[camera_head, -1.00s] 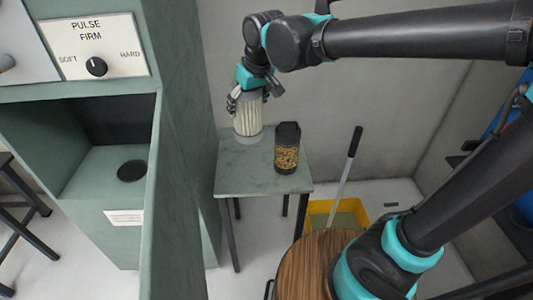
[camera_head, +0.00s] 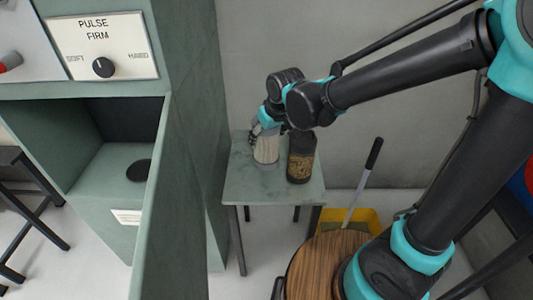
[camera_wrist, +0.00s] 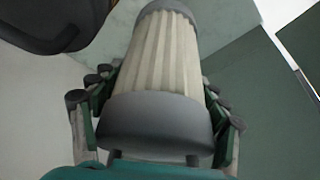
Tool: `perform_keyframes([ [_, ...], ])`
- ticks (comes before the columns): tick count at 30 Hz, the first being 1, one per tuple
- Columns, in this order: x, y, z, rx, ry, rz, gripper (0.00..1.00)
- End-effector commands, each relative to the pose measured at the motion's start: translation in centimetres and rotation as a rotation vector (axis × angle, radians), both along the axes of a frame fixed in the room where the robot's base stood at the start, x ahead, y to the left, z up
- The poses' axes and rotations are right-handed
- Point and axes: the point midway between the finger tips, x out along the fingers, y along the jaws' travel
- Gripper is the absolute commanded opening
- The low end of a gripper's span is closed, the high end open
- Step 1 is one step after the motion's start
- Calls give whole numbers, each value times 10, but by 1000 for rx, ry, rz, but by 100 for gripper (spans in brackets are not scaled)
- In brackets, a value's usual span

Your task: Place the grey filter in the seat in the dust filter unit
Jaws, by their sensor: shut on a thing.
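The grey filter (camera_head: 266,148) is a pleated, pale cylinder with grey end caps. It stands about upright at the small green table; I cannot tell whether its base touches the top. My gripper (camera_head: 264,134) is shut on its upper end. In the wrist view my gripper (camera_wrist: 155,118) has its fingers on both sides of the near grey cap of the filter (camera_wrist: 160,60). The dust filter unit at the left is a green cabinet with an open bay, and a dark round seat (camera_head: 139,170) lies on the bay floor.
A dark container of brown pellets (camera_head: 301,160) stands right beside the filter on the small table (camera_head: 245,185). The cabinet's tall side wall (camera_head: 180,190) stands between table and bay. A knob panel (camera_head: 102,46) is above the bay. A yellow bin (camera_head: 362,218) and a stool (camera_head: 22,190) are on the floor.

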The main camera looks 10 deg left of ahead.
Motion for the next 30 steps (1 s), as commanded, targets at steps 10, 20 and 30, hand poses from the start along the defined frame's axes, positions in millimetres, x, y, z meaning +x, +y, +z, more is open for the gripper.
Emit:
perform_keyframes([
  [10, 0, 0, -34, 0, 0, 0, 29],
  [20, 0, 0, -66, 0, 0, 0, 29],
  [30, 0, 0, -68, 0, 0, 0, 29],
])
